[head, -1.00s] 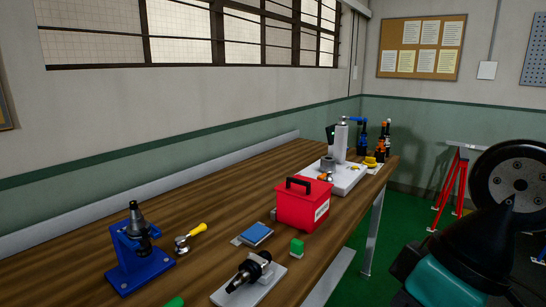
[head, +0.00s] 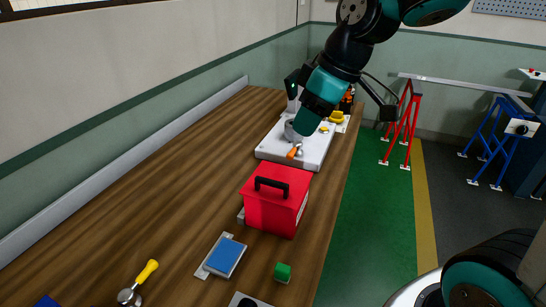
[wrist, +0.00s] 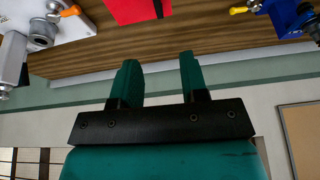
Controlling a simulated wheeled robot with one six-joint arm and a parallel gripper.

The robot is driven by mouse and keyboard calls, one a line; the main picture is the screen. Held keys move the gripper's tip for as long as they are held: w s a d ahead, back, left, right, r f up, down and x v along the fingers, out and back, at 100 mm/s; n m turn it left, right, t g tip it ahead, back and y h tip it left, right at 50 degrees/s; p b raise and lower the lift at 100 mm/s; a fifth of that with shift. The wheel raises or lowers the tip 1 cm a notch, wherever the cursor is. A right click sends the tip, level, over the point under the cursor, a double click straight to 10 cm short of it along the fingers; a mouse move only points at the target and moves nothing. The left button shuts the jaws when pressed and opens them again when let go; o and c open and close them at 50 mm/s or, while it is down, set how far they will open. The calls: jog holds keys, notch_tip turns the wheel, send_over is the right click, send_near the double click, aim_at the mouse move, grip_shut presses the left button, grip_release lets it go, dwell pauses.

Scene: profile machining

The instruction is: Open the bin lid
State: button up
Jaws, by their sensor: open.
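The bin is a red box (head: 275,212) with a black handle (head: 271,185) on its flat red lid (head: 290,178). It stands upright on the wooden bench with the lid down. My gripper (head: 307,122) hangs above the bench, higher and further back than the bin in the head view, and does not touch it. In the wrist view my gripper (wrist: 160,70) shows two green fingers spread apart with nothing between them. Part of the red bin (wrist: 135,8) shows at the top edge of that view, beyond the fingers.
A white plate (head: 312,153) with a grey ring and an orange-handled tool lies behind the bin. A blue block (head: 226,256), a green cube (head: 283,271) and a yellow-handled tool (head: 148,271) lie in front. The bench left of the bin is clear.

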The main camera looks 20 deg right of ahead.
aim_at(272, 181)
jog(key=x, duration=1.1)
jog(key=p+x, duration=0.1)
jog(key=x, duration=0.5)
jog(key=shift+w+d, duration=0.15)
jog(key=shift+w, duration=0.15)
jog(key=shift+c, duration=0.4)
grip_shut()
